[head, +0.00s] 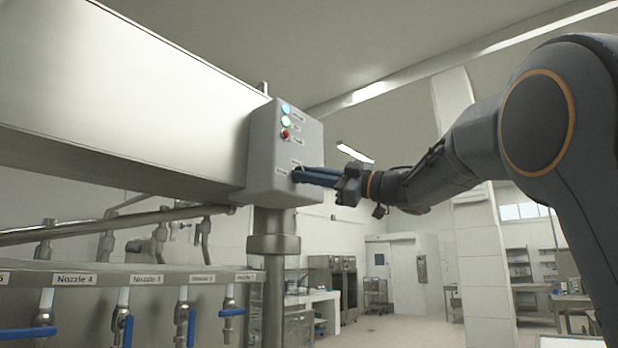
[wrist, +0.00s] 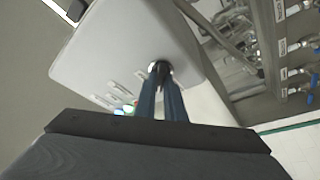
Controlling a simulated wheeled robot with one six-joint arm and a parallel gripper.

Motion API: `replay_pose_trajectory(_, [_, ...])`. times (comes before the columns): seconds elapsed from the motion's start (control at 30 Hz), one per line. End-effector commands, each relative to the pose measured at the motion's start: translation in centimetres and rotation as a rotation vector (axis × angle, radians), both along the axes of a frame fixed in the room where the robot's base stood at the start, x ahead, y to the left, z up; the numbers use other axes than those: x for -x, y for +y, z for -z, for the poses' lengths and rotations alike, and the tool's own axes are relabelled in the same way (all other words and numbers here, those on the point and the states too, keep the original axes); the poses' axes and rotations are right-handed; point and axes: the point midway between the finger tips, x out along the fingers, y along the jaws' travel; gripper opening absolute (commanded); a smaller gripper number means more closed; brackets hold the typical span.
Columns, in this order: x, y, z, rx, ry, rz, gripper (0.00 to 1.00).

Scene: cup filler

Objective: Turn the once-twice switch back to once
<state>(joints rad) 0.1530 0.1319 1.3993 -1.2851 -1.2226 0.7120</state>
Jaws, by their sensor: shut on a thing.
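The grey control box (head: 263,160) is mounted on a metal post beside the filler. Its face carries a blue, a green and a red light or button near the top, and small labels lower down. My gripper (head: 298,175) reaches in from the right, its blue fingers at the lower part of that face. In the wrist view the fingers (wrist: 161,75) are shut on the dark knob of the once-twice switch (wrist: 161,66), which has a pale ring at its base. The fingers hide most of the knob, so I cannot tell which way it points.
A large metal housing (head: 130,95) runs left from the box. Below it are pipes and a labelled nozzle rail (head: 110,280) with several blue-handled valves. A metal post (head: 274,245) stands under the box. The space right of the box is open apart from my arm.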

Motion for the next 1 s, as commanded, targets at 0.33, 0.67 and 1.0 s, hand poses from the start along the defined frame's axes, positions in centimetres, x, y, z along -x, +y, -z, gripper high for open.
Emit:
replay_pose_trajectory(0.33, [-0.09, -0.08, -0.05, 0.234, -0.235, -0.001, 0.0])
replay_pose_trajectory(0.67, [-0.09, -0.09, -0.17, 0.43, -0.433, 0.0, 0.0])
replay_pose_trajectory(1.0, [-0.08, -0.09, -0.17, 0.552, -0.554, 0.0, 0.0])
